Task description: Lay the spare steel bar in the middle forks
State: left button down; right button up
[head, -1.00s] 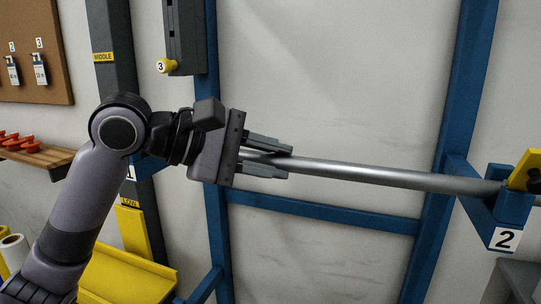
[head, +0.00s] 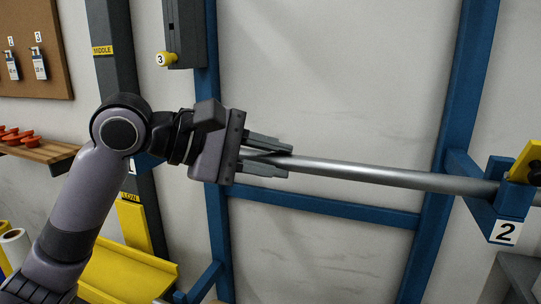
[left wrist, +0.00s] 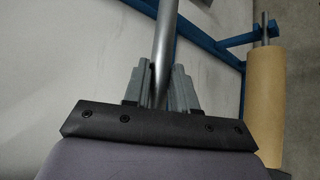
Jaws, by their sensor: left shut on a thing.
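The steel bar (head: 385,178) runs nearly level across the head view, from my left gripper to the right. My left gripper (head: 288,160) is shut on the bar's left end. In the left wrist view the bar (left wrist: 165,45) passes between the fingers of the left gripper (left wrist: 160,72). At the right the bar reaches a blue fork (head: 510,200) with a label 2 and a yellow piece (head: 527,160) above it. I cannot tell whether the bar rests in that fork. A yellow MIDDLE label (head: 102,50) is on the dark post at the left. My right gripper is not in view.
Blue frame uprights (head: 455,110) and a crossbar (head: 320,211) stand before a pale wall. A yellow trough (head: 125,270) is low left. A brown roll (left wrist: 264,100) stands right in the left wrist view.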

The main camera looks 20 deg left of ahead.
pick_arm(q)
jog(key=c, duration=0.8)
grip_release()
jog(key=shift+f, duration=0.1)
